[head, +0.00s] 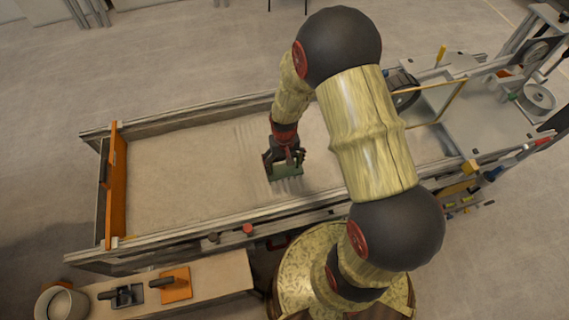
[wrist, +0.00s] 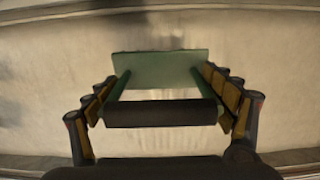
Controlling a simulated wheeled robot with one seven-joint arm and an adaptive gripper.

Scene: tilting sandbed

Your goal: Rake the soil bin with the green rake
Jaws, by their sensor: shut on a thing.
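The soil bin (head: 180,175) is a long trough of pale sand with raised side rails. Faint parallel grooves show in the sand just left of and above the rake in the head view.
An orange gate (head: 117,185) closes the bin's left end. A bench (head: 215,275) in front holds a black tool (head: 122,296) and an orange tool (head: 175,285); a bucket (head: 62,303) stands beside it. A frame and machinery (head: 480,105) stand at the right. The sand left of the rake is clear.

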